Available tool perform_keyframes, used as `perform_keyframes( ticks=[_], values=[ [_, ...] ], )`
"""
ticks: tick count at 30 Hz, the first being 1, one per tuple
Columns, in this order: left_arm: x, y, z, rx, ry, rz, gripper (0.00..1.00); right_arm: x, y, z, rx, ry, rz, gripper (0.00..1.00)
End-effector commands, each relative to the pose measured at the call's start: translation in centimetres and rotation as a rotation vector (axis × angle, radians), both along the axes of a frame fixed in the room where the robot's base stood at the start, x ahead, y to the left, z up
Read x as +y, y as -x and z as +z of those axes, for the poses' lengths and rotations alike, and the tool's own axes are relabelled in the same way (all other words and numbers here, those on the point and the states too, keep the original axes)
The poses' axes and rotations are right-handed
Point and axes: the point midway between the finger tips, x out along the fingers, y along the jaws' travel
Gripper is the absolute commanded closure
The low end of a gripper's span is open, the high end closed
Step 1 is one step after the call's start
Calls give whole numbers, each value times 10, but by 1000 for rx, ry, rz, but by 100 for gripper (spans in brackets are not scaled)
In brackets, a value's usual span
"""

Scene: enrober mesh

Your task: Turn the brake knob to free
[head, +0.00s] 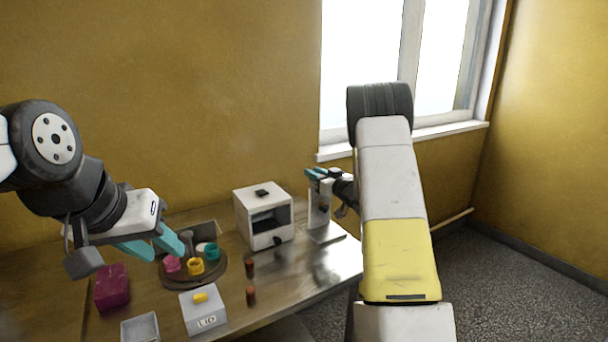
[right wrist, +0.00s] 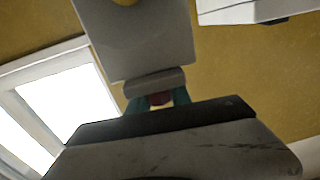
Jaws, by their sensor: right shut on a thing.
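My right gripper (head: 316,174) is at the top of an upright grey metal stand (head: 319,208) at the table's far right end. A grey plate (right wrist: 145,45) of the stand is just beyond the fingers. I cannot read the knob's setting or any marking. My left gripper (head: 160,247) is open and empty, its teal fingers apart above the table, near the round brown tray (head: 172,281).
A white box (head: 252,212) with a front opening and dark knob (head: 279,241) stands left of the stand. A LID box (head: 203,318), magenta block (head: 112,288), grey tray (head: 139,328) and two red-brown cylinders (head: 250,267) stand in front.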

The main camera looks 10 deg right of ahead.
Motion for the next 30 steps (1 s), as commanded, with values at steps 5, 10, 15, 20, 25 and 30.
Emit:
perform_keyframes(
  ticks=[5, 10, 15, 20, 25, 30],
  values=[
    [0, 0, 0, 0, 0, 0, 64, 1, 0, 1, -2, -1, 84, 100],
    [0, 0, 0, 0, 0, 0, 64, 3, 2, 0, 0, -1, 116, 100],
    [0, 0, 0, 0, 0, 0, 64, 3, 2, 0, 0, -1, 115, 100],
    [0, 0, 0, 0, 0, 0, 64, 3, 2, 0, 0, -1, 115, 53],
    [0, 0, 0, 0, 0, 0, 64, 3, 2, 0, 0, -1, 115, 53],
    [0, 0, 0, 0, 0, 0, 64, 1, 4, 0, 0, -1, 114, 53]
  ],
)
